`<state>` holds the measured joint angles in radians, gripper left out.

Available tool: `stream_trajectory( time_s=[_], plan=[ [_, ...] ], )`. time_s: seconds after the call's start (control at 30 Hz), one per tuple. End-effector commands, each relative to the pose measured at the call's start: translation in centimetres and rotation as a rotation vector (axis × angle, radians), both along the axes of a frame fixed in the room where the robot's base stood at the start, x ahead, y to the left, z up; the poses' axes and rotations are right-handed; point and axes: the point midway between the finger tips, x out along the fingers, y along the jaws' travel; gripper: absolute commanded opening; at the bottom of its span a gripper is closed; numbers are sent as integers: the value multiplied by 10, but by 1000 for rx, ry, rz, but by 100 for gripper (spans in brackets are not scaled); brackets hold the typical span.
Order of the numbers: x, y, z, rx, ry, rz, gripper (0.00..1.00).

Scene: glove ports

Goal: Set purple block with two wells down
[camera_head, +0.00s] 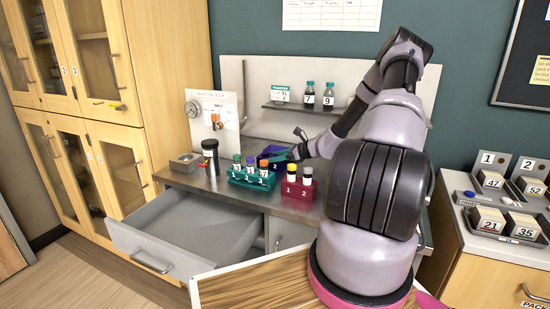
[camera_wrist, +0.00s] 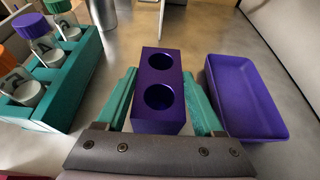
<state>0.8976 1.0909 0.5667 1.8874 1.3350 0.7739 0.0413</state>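The purple block with two wells (camera_wrist: 160,118) is in the middle of the wrist view, its two round wells facing up and empty. My gripper (camera_wrist: 160,92) has one teal finger along each side of the block, and both look closed against it. Whether the block's underside touches the metal worktop is hidden. In the head view my gripper (camera_head: 284,156) is low over the worktop, behind the vial racks. A purple shape shows there, but I cannot tell the block from the tray.
A purple open tray (camera_wrist: 245,128) lies close to the right of the block in the wrist view. A teal rack (camera_wrist: 75,92) with vials stands to the left. In the head view a red rack (camera_head: 298,193) stands in front, and a drawer (camera_head: 185,238) is open.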

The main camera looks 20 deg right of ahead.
Motion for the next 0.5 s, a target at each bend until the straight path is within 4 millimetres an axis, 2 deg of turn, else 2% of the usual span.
stream_trajectory(
  time_s=[0.03,0.07,0.43,0.5],
  plan=[
    [0,0,0,0,0,0,88],
    [0,0,0,0,0,0,99],
    [0,0,3,-1,-1,-1,99],
    [-4,-5,6,-2,-1,0,99]
  ],
)
